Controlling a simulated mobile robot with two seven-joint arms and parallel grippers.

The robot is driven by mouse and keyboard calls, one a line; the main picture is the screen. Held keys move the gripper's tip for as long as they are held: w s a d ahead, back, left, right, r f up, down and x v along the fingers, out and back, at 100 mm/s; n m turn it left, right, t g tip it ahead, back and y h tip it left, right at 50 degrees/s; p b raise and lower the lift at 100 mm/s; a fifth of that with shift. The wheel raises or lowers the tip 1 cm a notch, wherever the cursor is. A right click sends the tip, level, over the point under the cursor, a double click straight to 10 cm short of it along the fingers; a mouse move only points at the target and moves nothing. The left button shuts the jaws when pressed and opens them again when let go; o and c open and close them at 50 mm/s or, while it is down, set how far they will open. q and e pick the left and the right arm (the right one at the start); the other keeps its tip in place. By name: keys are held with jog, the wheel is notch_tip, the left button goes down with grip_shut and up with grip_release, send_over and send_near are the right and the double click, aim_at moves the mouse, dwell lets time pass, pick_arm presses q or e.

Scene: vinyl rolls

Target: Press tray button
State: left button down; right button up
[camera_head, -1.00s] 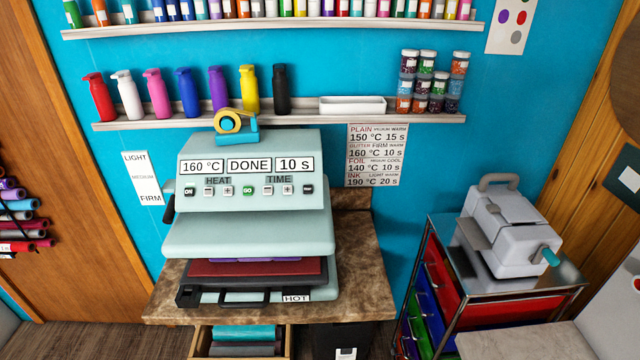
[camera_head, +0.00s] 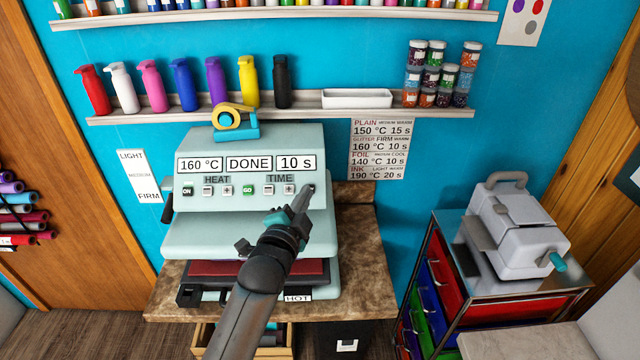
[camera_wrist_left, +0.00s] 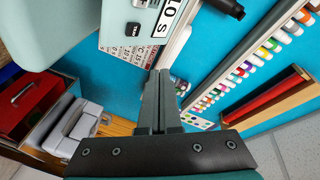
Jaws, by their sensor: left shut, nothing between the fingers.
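The pale green heat press (camera_head: 190,235) stands on the brown counter, its displays reading 160 °C, DONE and 10 s. A row of buttons runs below the displays. The small black button at the row's right end shows in the left wrist view (camera_wrist_left: 133,29); its label is too small to read. My left gripper (camera_head: 309,190) is shut and empty, its tips over the right end of the row in the head view, hiding that button there. In the wrist view the tips (camera_wrist_left: 158,73) appear beside the button; I cannot tell whether they touch. My right gripper is not in view.
A black tray with a handle (camera_head: 190,297) sits low in the press, partly behind my left arm. A tape dispenser (camera_head: 235,122) sits on top of the press. A shelf (camera_head: 200,114) with bottles is above. A grey machine (camera_head: 515,235) stands on the cart at right.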

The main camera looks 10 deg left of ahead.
pick_arm(q)
jog(key=shift+w+r, duration=0.25)
jog(key=shift+r, duration=0.85)
jog(key=shift+f, duration=0.1)
jog(key=w+a+f+b, duration=0.1)
jog(key=w+f+b, duration=0.5)
jog(key=shift+a+b, duration=0.25)
jog(key=shift+b, duration=0.1)
jog(key=shift+f, duration=0.15)
dwell(1.4)
jog(key=shift+w+a+f, duration=0.1)
jog(key=shift+w+f, duration=0.1)
jog(key=shift+w, duration=0.1)
